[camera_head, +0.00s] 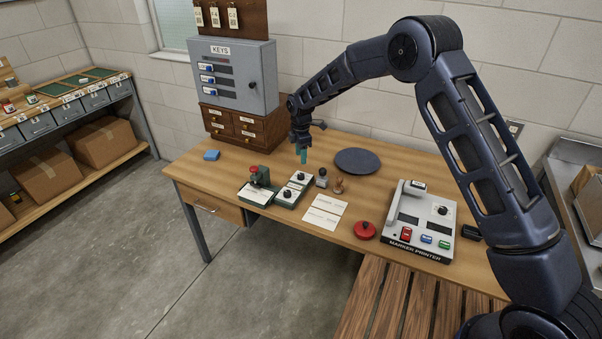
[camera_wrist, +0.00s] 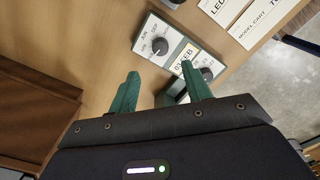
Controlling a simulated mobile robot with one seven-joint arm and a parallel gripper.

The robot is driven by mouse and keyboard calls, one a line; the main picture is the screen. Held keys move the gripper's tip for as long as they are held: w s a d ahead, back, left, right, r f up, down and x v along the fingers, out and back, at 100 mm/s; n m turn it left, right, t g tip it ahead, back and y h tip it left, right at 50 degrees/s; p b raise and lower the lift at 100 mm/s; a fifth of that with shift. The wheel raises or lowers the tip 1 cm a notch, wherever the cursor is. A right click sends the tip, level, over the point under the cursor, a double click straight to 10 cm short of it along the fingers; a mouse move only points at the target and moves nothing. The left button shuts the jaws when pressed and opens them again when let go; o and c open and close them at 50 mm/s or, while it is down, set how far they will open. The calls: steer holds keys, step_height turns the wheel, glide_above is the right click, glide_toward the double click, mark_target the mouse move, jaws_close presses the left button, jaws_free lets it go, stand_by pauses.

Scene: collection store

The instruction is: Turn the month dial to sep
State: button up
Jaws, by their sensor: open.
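A light panel on a green base carries two black dials. The farther dial (camera_head: 301,175) also shows in the wrist view (camera_wrist: 160,46), ringed by small labels that seem to be months. The nearer dial (camera_head: 287,194) shows in the wrist view (camera_wrist: 207,74), partly behind a finger. A pale strip between them (camera_wrist: 183,60) seems to read "FEB"; I cannot read its number surely. My gripper (camera_head: 303,155) has green fingers pointing down above the table behind the panel. In the wrist view my gripper (camera_wrist: 160,73) is open and empty, its fingers spread short of the farther dial.
A red-topped device (camera_head: 255,177) stands just left of the dials. Cards (camera_head: 322,219), a small dark knobbed item (camera_head: 321,177) and a wooden stamp (camera_head: 339,186) lie right. A dark round plate (camera_head: 358,160) and marker printer (camera_head: 420,222) are farther right; drawers (camera_head: 240,125) stand behind.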

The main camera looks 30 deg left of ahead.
mark_target(301, 174)
step_height(301, 174, down, 9)
steer(key=shift+f, duration=0.2)
stand_by(0.4)
steer(key=c, duration=1)
